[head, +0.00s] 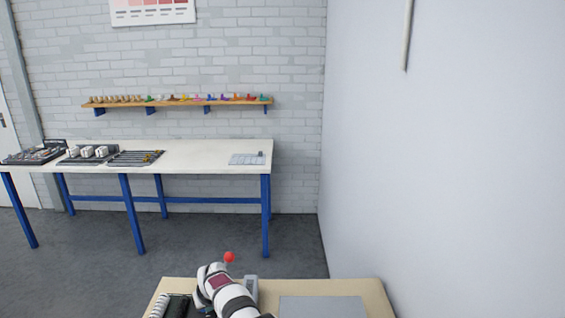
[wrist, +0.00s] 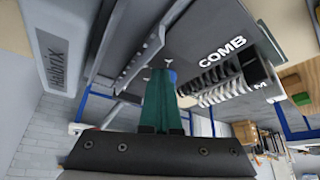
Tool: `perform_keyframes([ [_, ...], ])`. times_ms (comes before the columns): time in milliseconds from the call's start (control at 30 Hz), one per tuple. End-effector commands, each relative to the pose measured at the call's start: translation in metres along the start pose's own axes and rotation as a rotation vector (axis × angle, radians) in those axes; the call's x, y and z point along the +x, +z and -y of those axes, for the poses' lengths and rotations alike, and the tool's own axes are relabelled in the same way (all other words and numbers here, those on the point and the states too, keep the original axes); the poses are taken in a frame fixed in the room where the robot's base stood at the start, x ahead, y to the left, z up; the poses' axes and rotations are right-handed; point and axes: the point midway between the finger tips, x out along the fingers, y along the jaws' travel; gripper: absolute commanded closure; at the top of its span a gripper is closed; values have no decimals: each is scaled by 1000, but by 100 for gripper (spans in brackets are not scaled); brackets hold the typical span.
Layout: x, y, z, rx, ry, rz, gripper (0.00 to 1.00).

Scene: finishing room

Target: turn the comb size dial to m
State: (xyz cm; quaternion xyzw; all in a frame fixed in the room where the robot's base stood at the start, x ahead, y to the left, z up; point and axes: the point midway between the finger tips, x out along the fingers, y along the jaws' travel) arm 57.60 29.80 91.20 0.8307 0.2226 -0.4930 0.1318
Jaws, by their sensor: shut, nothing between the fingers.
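My gripper (wrist: 165,72) shows in the wrist view with its green fingers together and nothing between them. The fingertips are in front of a dark grey surface printed with the word COMB. A small pale piece (wrist: 152,47) and a small blue piece (wrist: 172,76) show near the tips; I cannot tell whether either belongs to the dial, or whether the fingers touch them. A letter M (wrist: 262,85) is printed beside the black and white combs (wrist: 218,80). The dial's setting is not readable. In the head view my arm hides the gripper.
A grey body with lettering (wrist: 60,45) is at the wrist view's upper left. In the head view, a red ball (head: 229,257) rises behind my arm, and a grey mat (head: 322,306) lies clear at right. A white bench (head: 205,155) stands beyond open floor.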

Motion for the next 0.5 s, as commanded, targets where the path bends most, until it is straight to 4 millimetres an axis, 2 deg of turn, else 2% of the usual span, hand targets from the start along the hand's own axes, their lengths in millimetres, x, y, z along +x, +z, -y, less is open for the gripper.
perform_keyframes([
  [500, -1, 2, 12, -2, 0, 0, 100],
])
